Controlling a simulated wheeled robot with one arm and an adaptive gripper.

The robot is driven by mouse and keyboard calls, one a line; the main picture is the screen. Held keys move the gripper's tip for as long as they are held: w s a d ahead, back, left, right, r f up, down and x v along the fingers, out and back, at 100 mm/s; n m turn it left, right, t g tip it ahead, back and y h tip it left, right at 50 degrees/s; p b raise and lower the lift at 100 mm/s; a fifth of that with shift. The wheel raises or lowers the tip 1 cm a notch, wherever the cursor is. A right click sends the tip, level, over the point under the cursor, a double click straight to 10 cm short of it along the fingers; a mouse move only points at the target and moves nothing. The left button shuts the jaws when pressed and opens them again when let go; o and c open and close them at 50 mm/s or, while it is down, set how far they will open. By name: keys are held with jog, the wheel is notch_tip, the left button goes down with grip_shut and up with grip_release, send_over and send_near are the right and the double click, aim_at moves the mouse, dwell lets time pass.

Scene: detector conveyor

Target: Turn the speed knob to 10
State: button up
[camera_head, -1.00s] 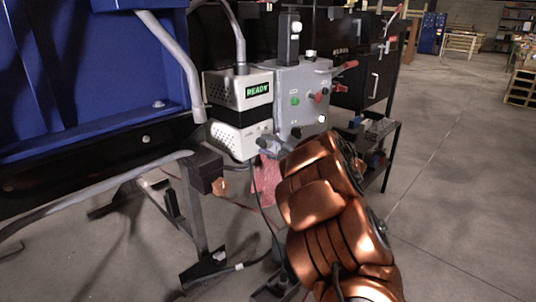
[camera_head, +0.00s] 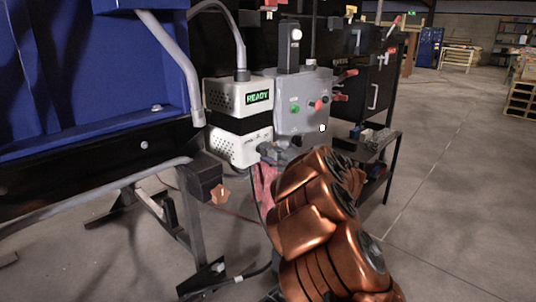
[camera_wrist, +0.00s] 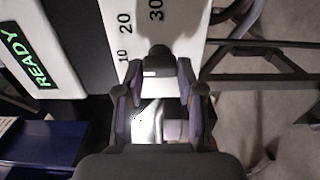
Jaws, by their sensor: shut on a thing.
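My gripper (camera_wrist: 158,72) is shut on the knob, a finger on either side. A small pale mark shows on the knob's near part; I cannot tell which number it points to. In the head view my gripper (camera_head: 268,151) is at the lower white detector box (camera_head: 238,147), and the knob is hidden.
A green READY display (camera_head: 257,97) is on the upper white box. A grey control box (camera_head: 304,98) with green and red buttons stands close on the right. The blue machine (camera_head: 70,90) and a dark frame are on the left. Open floor lies at the right.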

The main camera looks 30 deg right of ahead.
jog(key=o, duration=1.1)
jog(key=shift+o, duration=0.2)
jog(key=v, duration=1.2)
